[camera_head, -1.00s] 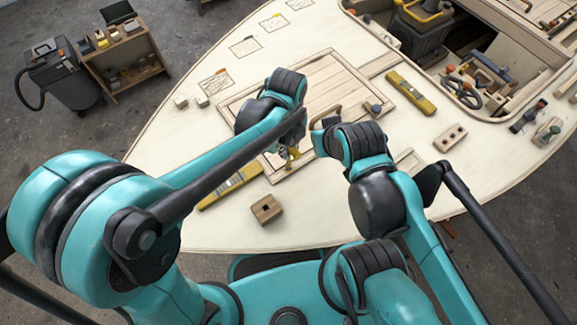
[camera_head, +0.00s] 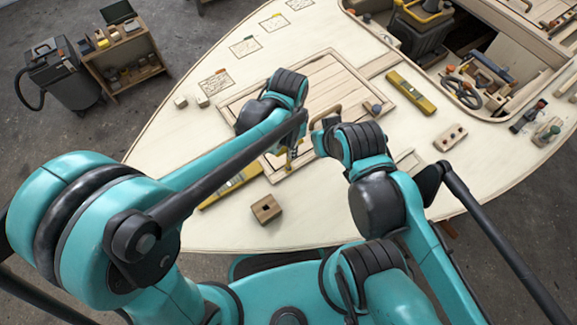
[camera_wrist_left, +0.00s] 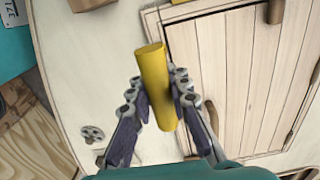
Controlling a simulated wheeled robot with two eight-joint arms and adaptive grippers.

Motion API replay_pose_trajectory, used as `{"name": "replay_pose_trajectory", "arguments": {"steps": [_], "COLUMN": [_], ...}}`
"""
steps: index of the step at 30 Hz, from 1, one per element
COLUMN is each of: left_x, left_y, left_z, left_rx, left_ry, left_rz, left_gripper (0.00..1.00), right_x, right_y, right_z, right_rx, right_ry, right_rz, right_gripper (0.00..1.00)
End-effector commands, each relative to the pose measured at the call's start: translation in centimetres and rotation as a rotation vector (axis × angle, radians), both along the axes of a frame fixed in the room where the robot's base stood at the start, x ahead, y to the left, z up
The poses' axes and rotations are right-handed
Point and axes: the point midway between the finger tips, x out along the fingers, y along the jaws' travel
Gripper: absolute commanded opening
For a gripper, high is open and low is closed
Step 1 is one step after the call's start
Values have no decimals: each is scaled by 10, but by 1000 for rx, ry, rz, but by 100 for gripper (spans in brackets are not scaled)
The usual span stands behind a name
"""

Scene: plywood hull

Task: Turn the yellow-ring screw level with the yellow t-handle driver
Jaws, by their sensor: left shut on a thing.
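The yellow t-handle driver (camera_wrist_left: 154,85) shows in the left wrist view as a thick yellow bar. My left gripper (camera_wrist_left: 157,92) is shut on it, one finger on each side. In the head view my left gripper (camera_head: 292,152) is low over the hatch's near edge, and the driver is mostly hidden there. The driver's shaft and tip are hidden in the wrist view. I cannot make out a yellow-ring screw. A grey round screw-like head (camera_wrist_left: 92,133) is on the pale deck left of the gripper. My right gripper is hidden behind its own wrist.
The plank hatch (camera_head: 335,85) lies under and beyond the arms. A yellow spirit level (camera_head: 215,194) lies left of the gripper, another (camera_head: 411,92) at right. A holed wooden block (camera_head: 266,208) sits near the front edge. My right arm is close beside the left gripper.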

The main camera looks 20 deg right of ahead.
Motion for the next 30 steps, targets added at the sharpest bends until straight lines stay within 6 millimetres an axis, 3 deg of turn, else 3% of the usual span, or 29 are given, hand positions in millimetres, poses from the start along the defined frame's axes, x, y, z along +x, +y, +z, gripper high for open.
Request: {"name": "replay_pose_trajectory", "arguments": {"steps": [30], "left_x": [0], "left_y": [0], "left_z": [-11], "left_rx": [0], "left_ry": [0], "left_rz": [-5], "left_gripper": [0], "right_x": [0], "right_y": [0], "right_z": [-9], "right_rx": [0], "right_ry": [0], "right_rz": [0], "right_gripper": [0]}}
